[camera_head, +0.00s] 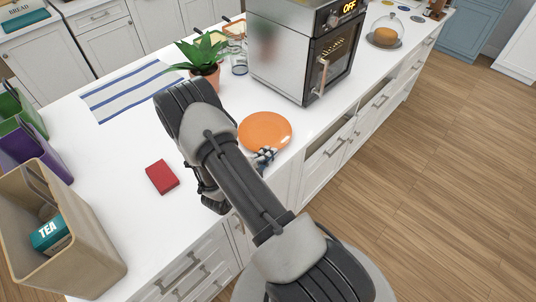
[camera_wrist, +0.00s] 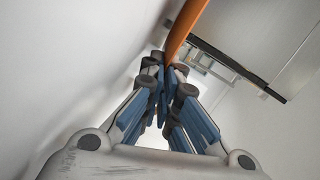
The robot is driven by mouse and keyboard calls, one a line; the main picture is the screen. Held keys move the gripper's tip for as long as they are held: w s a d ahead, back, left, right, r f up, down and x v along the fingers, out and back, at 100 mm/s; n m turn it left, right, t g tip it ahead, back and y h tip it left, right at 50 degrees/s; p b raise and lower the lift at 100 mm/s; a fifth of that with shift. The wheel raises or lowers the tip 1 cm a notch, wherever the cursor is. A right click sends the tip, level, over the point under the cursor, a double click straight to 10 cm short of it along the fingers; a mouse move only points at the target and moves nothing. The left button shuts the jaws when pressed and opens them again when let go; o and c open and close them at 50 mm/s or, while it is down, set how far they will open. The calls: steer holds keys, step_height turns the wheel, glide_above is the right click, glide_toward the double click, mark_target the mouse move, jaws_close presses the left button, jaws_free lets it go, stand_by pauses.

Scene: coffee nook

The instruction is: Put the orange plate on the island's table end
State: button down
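The orange plate (camera_head: 265,130) is at the front edge of the white island top (camera_head: 125,150) in the head view, in front of the oven. I cannot tell whether it rests on the top or is slightly raised. My gripper (camera_head: 265,156) is at the plate's near rim, partly hidden behind my arm. In the wrist view the plate (camera_wrist: 186,28) shows edge-on as an orange strip. Its rim runs in between the fingertips of my gripper (camera_wrist: 170,68), which are closed together on it. I cannot tell which part of the island is the table end.
An oven (camera_head: 305,55), a potted plant (camera_head: 203,60) and a glass jar (camera_head: 239,64) stand behind the plate. A striped cloth (camera_head: 135,88) and a red box (camera_head: 162,177) lie left. A tan bin (camera_head: 85,255) holds a tea box (camera_head: 50,234). Bare top surrounds the red box.

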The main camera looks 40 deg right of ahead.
steer(key=shift+s+a+f+b, duration=0.1)
steer(key=shift+s+f+b, duration=0.1)
steer(key=shift+f, duration=0.25)
steer(key=shift+s+a+f+b, duration=0.1)
steer(key=shift+s+f+b, duration=0.1)
steer(key=shift+f, duration=0.25)
steer(key=c, duration=2.3)
jaws_free()
steer(key=o, duration=0.6)
steer(key=shift+a+r, duration=0.1)
steer(key=shift+a, duration=0.45)
steer(key=v, duration=0.3)
steer(key=r+v, duration=0.1)
steer(key=v, duration=0.7)
steer(key=shift+w+d+r, duration=0.2)
steer(key=shift+r, duration=0.15)
